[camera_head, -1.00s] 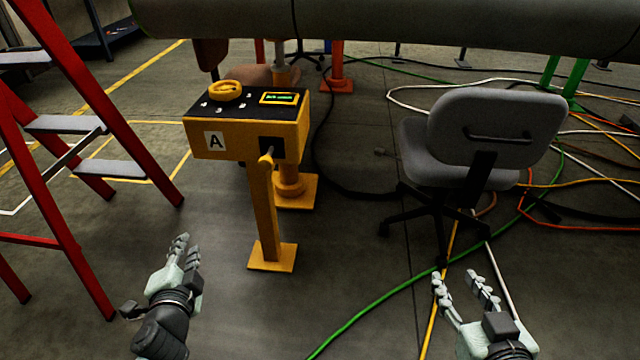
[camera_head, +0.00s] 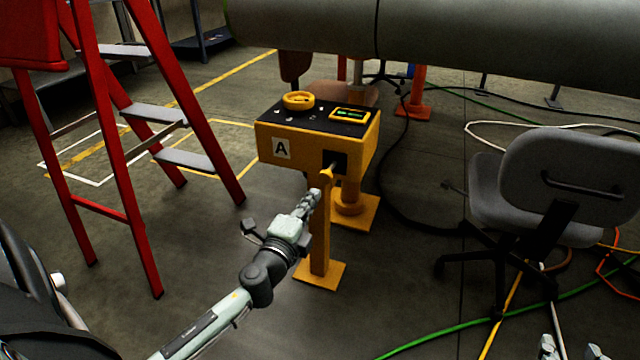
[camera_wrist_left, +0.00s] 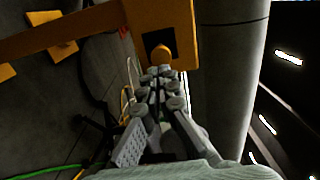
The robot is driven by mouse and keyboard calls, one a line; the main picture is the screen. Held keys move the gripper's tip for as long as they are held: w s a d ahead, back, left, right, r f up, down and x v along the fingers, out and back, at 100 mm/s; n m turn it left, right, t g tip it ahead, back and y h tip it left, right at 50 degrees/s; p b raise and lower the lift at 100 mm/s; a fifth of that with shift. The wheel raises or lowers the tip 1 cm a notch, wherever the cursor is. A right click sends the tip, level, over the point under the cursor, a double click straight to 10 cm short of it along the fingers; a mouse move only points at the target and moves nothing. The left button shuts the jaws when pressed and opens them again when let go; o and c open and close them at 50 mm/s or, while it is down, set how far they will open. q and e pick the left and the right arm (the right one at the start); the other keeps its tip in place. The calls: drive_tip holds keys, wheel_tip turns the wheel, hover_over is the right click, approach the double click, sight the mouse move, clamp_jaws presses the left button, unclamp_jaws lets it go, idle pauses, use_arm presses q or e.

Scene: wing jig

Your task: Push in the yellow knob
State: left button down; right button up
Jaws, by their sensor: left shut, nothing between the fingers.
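The yellow knob (camera_head: 327,173) sticks out on a short shaft from a dark square opening in the front of the yellow box (camera_head: 300,140) marked A. In the left wrist view the knob (camera_wrist_left: 161,54) shows just beyond my fingertips. My left gripper (camera_head: 313,198) is shut and empty, its fingertips just below and left of the knob in the head view. I cannot tell whether they touch it. My right gripper (camera_head: 572,348) shows only its fingertips at the bottom right edge; they are apart, with nothing seen between them.
A yellow ring (camera_head: 298,100) and a small display (camera_head: 350,115) sit on the box's black top. A red stepladder (camera_head: 130,150) stands at the left. A grey office chair (camera_head: 565,180) stands at the right. Cables, including a green one (camera_head: 450,335), cross the floor. A large grey cylinder (camera_head: 450,40) hangs behind.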

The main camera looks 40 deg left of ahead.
sight(324, 179)
use_arm(q)
drive_tip(key=shift+x, duration=2.4)
use_arm(e)
drive_tip(key=shift+s+d+f+g+h, duration=0.25)
drive_tip(key=shift+d+f, duration=0.15)
drive_tip(key=shift+f, duration=0.15)
drive_tip(key=shift+s+d+f+g+h, duration=0.15)
drive_tip(key=shift+d+f+g, duration=0.15)
drive_tip(key=shift+f, duration=0.2)
use_arm(q)
drive_tip(key=x, duration=0.3)
drive_tip(key=shift+w+a, duration=0.15)
drive_tip(key=shift+w, duration=0.2)
drive_tip(key=shift+r, duration=0.1)
use_arm(e)
drive_tip(key=shift+w+a+r+t, duration=0.2)
drive_tip(key=shift+a+r+t, duration=0.15)
drive_tip(key=shift+r, duration=0.3)
use_arm(q)
drive_tip(key=shift+s, duration=0.25)
drive_tip(key=v, duration=1.1)
drive_tip(key=shift+s, duration=0.35)
use_arm(e)
drive_tip(key=shift+w+f, duration=0.1)
